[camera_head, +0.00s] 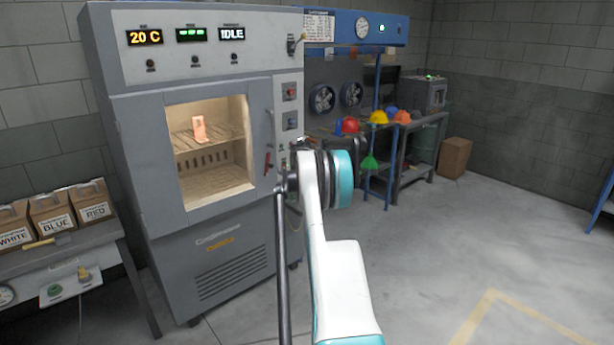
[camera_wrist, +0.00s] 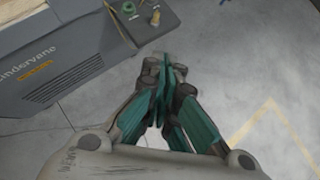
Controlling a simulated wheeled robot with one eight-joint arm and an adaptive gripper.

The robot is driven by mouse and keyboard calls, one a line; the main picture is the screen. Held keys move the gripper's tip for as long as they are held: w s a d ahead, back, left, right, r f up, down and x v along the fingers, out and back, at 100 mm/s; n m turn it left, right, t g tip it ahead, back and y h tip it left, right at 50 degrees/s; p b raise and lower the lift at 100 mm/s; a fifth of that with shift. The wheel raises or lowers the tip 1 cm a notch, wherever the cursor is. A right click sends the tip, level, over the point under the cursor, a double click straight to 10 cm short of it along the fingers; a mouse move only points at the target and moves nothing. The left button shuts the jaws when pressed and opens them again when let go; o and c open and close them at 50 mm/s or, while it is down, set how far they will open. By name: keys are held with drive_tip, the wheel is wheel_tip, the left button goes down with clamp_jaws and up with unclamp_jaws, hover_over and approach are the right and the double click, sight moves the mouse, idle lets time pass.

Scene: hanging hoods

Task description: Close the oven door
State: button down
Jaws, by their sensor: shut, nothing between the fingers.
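The tall grey oven (camera_head: 213,222) stands at the left in the head view. Its front panel (camera_head: 138,150) has a large window that shows a lit inside with wire racks and a small pinkish piece (camera_head: 199,129). The panel looks about flush with the cabinet; I cannot tell whether it is fully shut or latched. My gripper (camera_wrist: 168,68) is shut and empty, pointing over the floor just right of the oven's lower front in the wrist view. In the head view my arm hides its fingers.
A dark box with knobs (camera_wrist: 148,24) sits beside the oven in the wrist view. A side table (camera_head: 85,240) with labelled cartons stands left of the oven. A workbench (camera_head: 425,122) with coloured hard hats stands behind. The floor at the right is clear.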

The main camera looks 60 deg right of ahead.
drive_tip(key=s+a+r+p, duration=0.1)
drive_tip(key=s+a+r, duration=0.1)
drive_tip(key=s+r, duration=0.3)
drive_tip(key=shift+s+a+r, duration=0.15)
drive_tip(key=shift+s+r, duration=0.05)
drive_tip(key=shift+r, duration=0.05)
drive_tip(key=shift+w+a, duration=0.1)
